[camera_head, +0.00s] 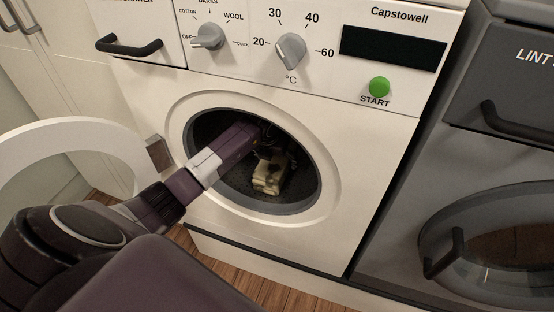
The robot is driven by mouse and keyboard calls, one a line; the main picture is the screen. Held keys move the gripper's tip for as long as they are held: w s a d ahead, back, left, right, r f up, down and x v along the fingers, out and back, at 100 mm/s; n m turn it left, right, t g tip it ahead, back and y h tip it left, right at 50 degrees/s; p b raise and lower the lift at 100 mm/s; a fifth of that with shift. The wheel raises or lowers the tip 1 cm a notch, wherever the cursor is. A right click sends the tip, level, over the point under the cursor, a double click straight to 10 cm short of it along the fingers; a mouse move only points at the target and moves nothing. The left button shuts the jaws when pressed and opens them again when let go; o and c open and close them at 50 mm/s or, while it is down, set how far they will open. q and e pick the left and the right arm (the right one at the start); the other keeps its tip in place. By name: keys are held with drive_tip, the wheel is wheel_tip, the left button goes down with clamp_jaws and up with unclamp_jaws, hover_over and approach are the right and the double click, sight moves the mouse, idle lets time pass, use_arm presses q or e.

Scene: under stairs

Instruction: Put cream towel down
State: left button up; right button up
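The cream towel (268,181) is a small, crumpled, pale bundle inside the drum of the white washing machine (370,150). My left arm comes in from the left and reaches through the round door opening. My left gripper (268,158) is inside the drum, at the top of the towel. Its dark fingers are small and in shadow, so I cannot tell whether they are shut on the towel or only touching it. The towel seems to be at or near the drum's lower inner surface. My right gripper is out of view.
The washer's round door (75,135) hangs open at the left, beside my arm. White cabinets stand at the far left.

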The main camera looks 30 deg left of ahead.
sight(264, 181)
use_arm(q)
drive_tip(key=shift+r, duration=0.1)
drive_tip(key=v, duration=0.1)
drive_tip(key=p+v, duration=0.1)
drive_tip(key=v, duration=0.1)
drive_tip(key=shift+w+r, duration=0.2)
drive_tip(key=shift+r, duration=0.25)
drive_tip(key=s, duration=0.3)
drive_tip(key=s+d+p, duration=0.1)
drive_tip(key=s, duration=0.3)
drive_tip(key=s+d, duration=0.1)
drive_tip(key=s, duration=0.3)
drive_tip(key=shift+d, duration=0.25)
drive_tip(key=shift+s+d, duration=0.15)
drive_tip(key=shift+s, duration=0.45)
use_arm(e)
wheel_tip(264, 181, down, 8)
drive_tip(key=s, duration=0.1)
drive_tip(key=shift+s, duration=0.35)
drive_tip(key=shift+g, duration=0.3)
